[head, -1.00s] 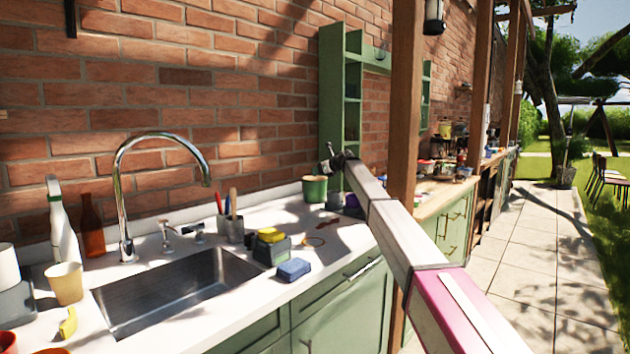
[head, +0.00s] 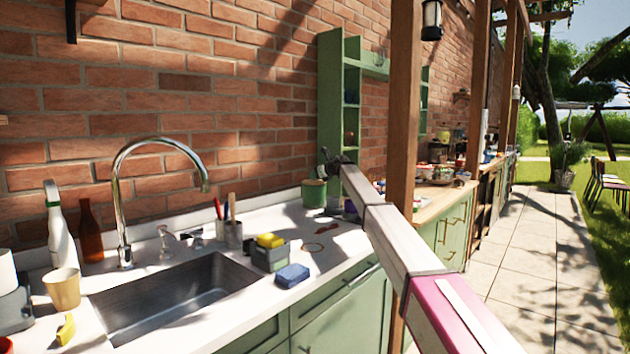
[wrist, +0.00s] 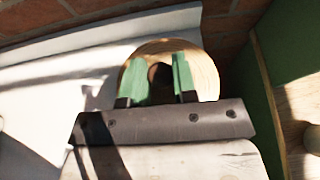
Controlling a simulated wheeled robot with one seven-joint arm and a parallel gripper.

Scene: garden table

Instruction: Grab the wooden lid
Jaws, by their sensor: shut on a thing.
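The wooden lid (wrist: 207,68) shows in the wrist view as a round, pale wood disc behind my fingers. My gripper (wrist: 160,60) has its two green fingers shut on a dark knob (wrist: 159,76) at the lid's middle. In the head view my gripper (head: 325,156) is just above a green pot (head: 314,194) at the back of the white counter. The lid cannot be made out clearly there, and I cannot tell whether it touches the pot.
A green shelf (head: 340,100) is on the brick wall behind the gripper. A sponge holder (head: 268,257), a blue sponge (head: 292,275) and a cup of brushes (head: 233,236) stand nearer, beside the sink (head: 170,295).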

